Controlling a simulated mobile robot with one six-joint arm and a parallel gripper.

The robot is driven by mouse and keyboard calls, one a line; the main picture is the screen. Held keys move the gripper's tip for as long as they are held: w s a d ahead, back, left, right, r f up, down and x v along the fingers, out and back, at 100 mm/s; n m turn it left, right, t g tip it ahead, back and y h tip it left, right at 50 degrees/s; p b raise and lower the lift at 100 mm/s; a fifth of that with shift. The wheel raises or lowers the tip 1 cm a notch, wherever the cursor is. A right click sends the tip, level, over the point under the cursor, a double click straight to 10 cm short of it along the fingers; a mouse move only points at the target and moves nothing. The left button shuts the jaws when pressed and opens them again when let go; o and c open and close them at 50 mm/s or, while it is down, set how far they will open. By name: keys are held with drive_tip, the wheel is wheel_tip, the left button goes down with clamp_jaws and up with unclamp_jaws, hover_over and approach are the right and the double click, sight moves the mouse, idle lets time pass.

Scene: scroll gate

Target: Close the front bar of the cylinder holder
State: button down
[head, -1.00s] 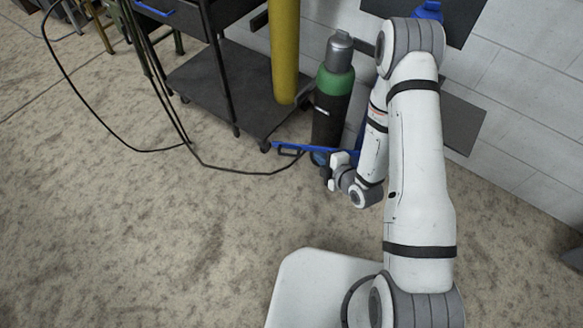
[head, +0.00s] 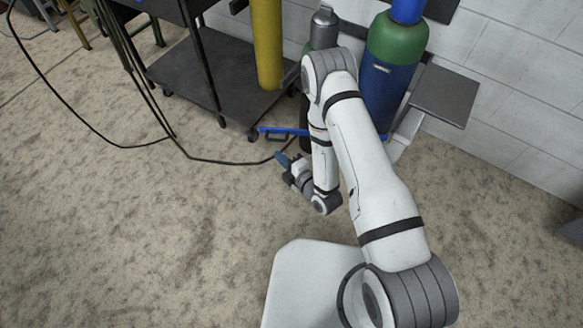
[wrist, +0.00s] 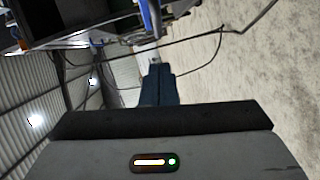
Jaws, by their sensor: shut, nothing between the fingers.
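The blue front bar (head: 283,131) of the cylinder holder sticks out to the left, low in front of the cylinders. Its right part is hidden behind my arm. A large blue cylinder with a green shoulder (head: 387,85) stands at the wall, and a narrower dark cylinder with a grey cap (head: 324,28) stands left of it, mostly hidden by my arm. My gripper (head: 282,159) is shut and empty, just below the bar in the head view; contact cannot be told. In the wrist view my shut fingers (wrist: 158,70) point toward a blue piece (wrist: 151,18), probably the bar.
A dark cart (head: 215,75) with a yellow cylinder (head: 267,45) stands at the back left. Black cables (head: 215,163) loop over the floor near the bar. A grey plate (head: 445,95) is at the wall on the right.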

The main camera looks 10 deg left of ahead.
drive_tip(key=w, duration=0.3)
drive_tip(key=w+a+f, duration=0.1)
drive_tip(key=shift+w+b, duration=0.3)
